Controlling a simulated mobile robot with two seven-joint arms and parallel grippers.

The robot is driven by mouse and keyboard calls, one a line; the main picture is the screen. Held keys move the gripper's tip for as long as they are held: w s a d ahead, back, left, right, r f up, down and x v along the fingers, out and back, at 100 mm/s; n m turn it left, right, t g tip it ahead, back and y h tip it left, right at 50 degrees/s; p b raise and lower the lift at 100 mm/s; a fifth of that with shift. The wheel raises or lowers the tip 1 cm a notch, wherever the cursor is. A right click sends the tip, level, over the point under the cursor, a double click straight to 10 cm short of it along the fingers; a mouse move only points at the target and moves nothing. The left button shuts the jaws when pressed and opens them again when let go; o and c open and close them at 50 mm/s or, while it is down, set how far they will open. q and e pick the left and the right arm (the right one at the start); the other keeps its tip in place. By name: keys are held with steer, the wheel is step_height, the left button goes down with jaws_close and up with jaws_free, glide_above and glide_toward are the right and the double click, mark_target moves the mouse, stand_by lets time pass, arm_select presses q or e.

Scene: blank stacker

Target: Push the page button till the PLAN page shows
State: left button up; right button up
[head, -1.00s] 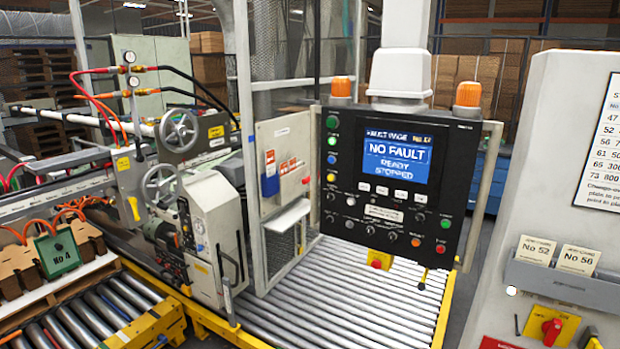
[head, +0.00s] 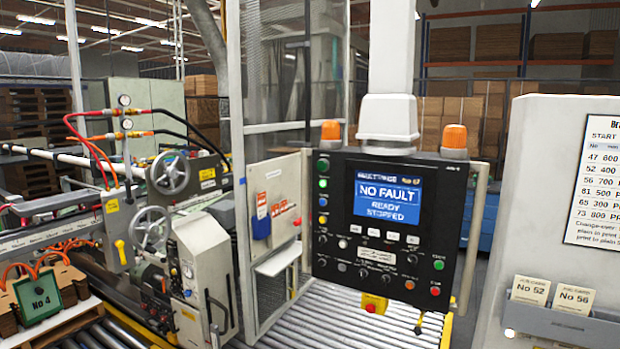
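The black control panel (head: 341,258) hangs right of the middle in the head view. Its screen (head: 387,196) is blue and reads NO FAULT, READY, STOPPED; the small top line looks like a fault page heading but is blurred. A row of small pale buttons (head: 392,236) sits under the screen. Their labels are too small to read, so I cannot tell which is the page button. More round buttons and knobs fill the left side and lower part of the panel. Neither of my grippers shows.
A roller conveyor (head: 318,318) runs below the panel. A grey machine with handwheels (head: 203,265) stands to the left. At the right is a pale cabinet (head: 540,190) with a posted chart (head: 600,185) and job cards No 52 (head: 529,290) and No 56 (head: 573,297).

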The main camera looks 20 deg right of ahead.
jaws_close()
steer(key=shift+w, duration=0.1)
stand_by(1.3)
